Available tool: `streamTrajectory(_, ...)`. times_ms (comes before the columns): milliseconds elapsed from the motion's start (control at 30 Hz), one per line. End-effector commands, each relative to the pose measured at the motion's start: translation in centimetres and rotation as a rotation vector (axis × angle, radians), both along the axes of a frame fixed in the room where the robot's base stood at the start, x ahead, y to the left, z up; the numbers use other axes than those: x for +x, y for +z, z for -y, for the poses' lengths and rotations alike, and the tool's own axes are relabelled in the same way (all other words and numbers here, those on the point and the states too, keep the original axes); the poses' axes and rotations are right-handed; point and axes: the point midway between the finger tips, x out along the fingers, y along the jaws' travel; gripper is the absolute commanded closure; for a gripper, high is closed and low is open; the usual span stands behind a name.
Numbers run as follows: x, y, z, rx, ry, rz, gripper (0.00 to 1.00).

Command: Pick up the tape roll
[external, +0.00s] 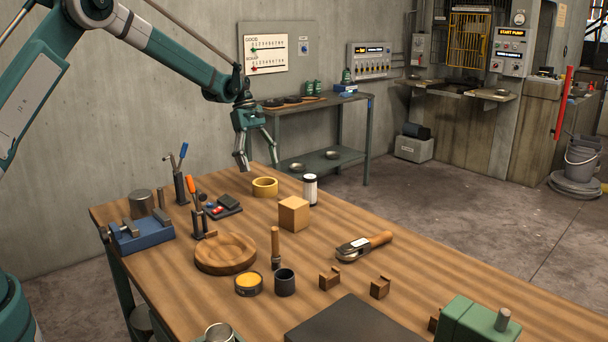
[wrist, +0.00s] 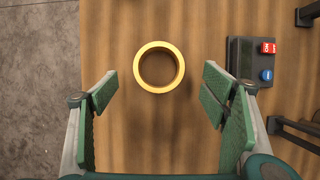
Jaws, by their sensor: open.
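The yellow tape roll (external: 265,187) lies flat near the far edge of the wooden table. In the wrist view the tape roll (wrist: 159,45) is a yellow ring just beyond the fingertips, centred between them, with bare wood showing through its hole. My gripper (external: 257,161) is above the table's far edge, behind the tape roll in the external view, pointing down. In the wrist view my gripper (wrist: 160,84) has its two green-padded fingers wide apart, with nothing between them. The fingers do not touch the tape roll.
A dark box with red and blue buttons (wrist: 246,62) lies to the right of the tape roll in the wrist view. A white-and-black cylinder (external: 310,190) and a wooden block (external: 294,213) stand near the tape roll.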

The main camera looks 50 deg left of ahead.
Motion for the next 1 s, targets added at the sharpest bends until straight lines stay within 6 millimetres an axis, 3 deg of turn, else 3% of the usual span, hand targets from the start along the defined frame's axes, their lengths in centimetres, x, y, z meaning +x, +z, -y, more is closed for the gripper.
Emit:
streamTrajectory(467, 0.2, -0.5, -0.2, -0.004, 0.008, -0.008, 0.27)
streamTrajectory(1000, 0.2, -2.8, 0.8, -0.004, 0.008, -0.008, 0.27)
